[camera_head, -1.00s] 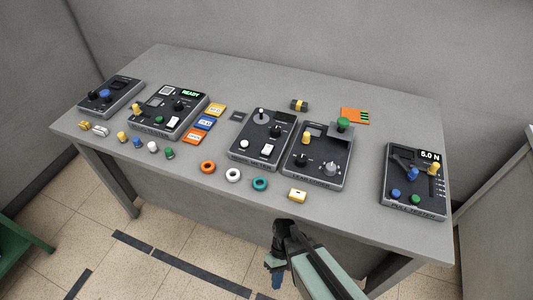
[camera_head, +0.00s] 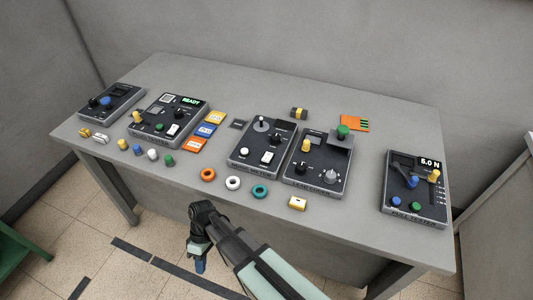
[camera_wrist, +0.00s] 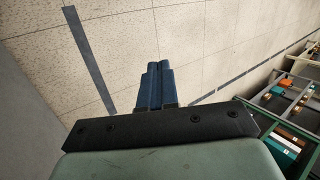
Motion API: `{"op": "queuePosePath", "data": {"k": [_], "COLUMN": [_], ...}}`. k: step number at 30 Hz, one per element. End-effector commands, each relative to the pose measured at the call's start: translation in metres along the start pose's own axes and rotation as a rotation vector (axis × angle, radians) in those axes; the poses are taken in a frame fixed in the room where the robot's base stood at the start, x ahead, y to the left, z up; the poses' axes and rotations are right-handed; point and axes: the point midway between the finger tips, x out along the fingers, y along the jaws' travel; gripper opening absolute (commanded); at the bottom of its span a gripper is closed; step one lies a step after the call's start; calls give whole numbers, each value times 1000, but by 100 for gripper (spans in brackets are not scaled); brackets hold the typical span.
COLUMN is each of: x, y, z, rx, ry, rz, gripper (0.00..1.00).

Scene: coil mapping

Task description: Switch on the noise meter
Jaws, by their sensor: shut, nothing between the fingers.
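The noise meter (camera_head: 254,163) is the dark box in the middle of the table in the head view; its front label is small and hard to read. It has a grey joystick-like knob (camera_head: 261,122), a black knob (camera_head: 275,142), a white round button (camera_head: 244,149) and a white rocker switch (camera_head: 267,157). Its small screen (camera_head: 284,127) looks dark. My gripper (camera_head: 199,267) points down in front of the table, below its edge and well apart from the meter. In the wrist view the blue fingers (camera_wrist: 155,82) are together and empty, over the floor.
A lead coder box (camera_head: 317,170) stands close at the meter's right. A READY-lit tester (camera_head: 167,120) and coloured cards (camera_head: 207,130) are to its left. Orange (camera_head: 208,174), white (camera_head: 232,183) and teal (camera_head: 260,191) rings lie in front. A pull tester (camera_head: 415,188) stands far right.

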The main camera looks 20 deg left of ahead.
Motion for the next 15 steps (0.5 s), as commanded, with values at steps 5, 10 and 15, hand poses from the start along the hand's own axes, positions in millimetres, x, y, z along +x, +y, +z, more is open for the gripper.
{"op": "queuePosePath", "data": {"k": [5,10,15], "x": [-33,-70,-112], "y": [-7,-15,-23], "z": [-43,-80,-113], "rx": [-125,-241,-347], "ry": [33,66,95], "rz": [61,127,198], "gripper": [0,0,0]}}
